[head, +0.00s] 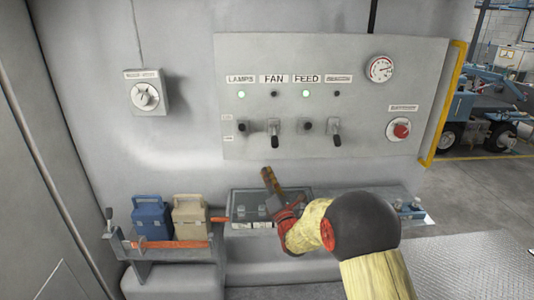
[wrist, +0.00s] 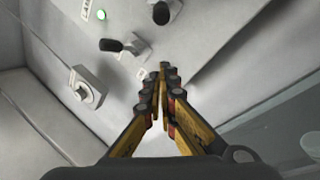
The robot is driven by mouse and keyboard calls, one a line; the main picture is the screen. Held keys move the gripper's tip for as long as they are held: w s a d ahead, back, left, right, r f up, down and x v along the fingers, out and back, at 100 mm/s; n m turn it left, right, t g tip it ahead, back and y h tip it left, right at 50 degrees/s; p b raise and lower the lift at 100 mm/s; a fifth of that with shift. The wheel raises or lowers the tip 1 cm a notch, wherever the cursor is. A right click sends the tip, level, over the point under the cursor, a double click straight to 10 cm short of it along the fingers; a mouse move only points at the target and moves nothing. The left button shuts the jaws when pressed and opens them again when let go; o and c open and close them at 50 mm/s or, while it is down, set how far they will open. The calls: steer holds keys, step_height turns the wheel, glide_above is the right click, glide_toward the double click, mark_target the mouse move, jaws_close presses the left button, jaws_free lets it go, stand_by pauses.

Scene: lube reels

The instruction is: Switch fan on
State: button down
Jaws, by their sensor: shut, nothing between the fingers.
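The grey control panel (head: 232,62) on the wall bears a FAN label (head: 273,78). The small lamp (head: 274,94) under that label is dark. The black lever of the fan switch (head: 275,140) below it points down. My gripper (head: 266,172) is shut and empty, below the fan switch and apart from it. In the wrist view my fingertips (wrist: 160,75) are together. Two black levers show beyond them, one near a lit green lamp (wrist: 101,14); I cannot tell for sure which switch each is.
The LAMPS and FEED lamps (head: 306,94) glow green. Another down-pointing lever (head: 336,138) is at the right, with a red button (head: 401,131) and a gauge (head: 380,69). A rotary knob (head: 145,96) is at left. A shelf with blue (head: 151,220) and beige (head: 190,218) cans lies below.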

mark_target(275, 138)
steer(key=b+x, duration=0.3)
steer(key=x, duration=0.7)
steer(key=d+r, duration=0.1)
steer(key=s+d+r+b, duration=0.1)
steer(key=d, duration=0.1)
steer(key=shift+d, duration=0.2)
steer(key=shift+s+r, duration=0.1)
steer(key=shift+r, duration=0.05)
